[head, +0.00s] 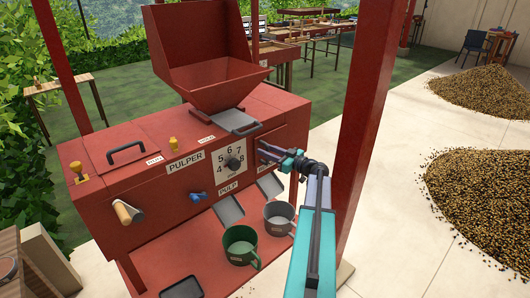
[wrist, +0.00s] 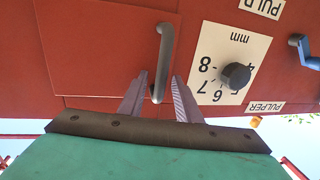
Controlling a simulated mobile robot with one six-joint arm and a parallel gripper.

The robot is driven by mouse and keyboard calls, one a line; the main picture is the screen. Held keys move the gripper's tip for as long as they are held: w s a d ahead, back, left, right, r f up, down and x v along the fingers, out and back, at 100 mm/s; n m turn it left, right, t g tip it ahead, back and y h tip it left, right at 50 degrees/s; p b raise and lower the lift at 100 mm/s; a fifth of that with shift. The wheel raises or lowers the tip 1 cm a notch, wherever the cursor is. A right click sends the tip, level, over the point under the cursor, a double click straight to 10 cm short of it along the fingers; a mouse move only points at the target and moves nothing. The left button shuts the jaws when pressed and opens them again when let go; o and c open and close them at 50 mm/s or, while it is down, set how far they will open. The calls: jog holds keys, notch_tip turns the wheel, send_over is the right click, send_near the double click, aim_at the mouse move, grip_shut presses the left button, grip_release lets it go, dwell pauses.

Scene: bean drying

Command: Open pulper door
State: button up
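The red pulper (head: 150,215) stands in the head view with a hopper on top. In the wrist view, which looks upside down, a red door panel (wrist: 100,45) on its front carries a grey bar handle (wrist: 166,45). My gripper (wrist: 158,82) is open, with one finger on each side of the handle's lower end in that picture. Gaps show between fingers and handle, so I see no grip. The door looks closed.
A numbered dial (head: 233,162) is left of my gripper, with a blue lever (head: 195,197) further left. A green mug (head: 240,246) and a grey mug (head: 279,218) stand on the ledge below. A red post (head: 362,110) rises close behind my arm. Bean piles (head: 485,200) lie right.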

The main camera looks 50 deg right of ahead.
jog(key=shift+c, duration=0.4)
grip_shut()
jog(key=shift+s+a+f, duration=0.1)
jog(key=shift+a, duration=0.25)
jog(key=shift+d, duration=0.15)
jog(key=shift+y+b, duration=0.3)
jog(key=shift+s+n, duration=0.1)
jog(key=shift+n, duration=0.2)
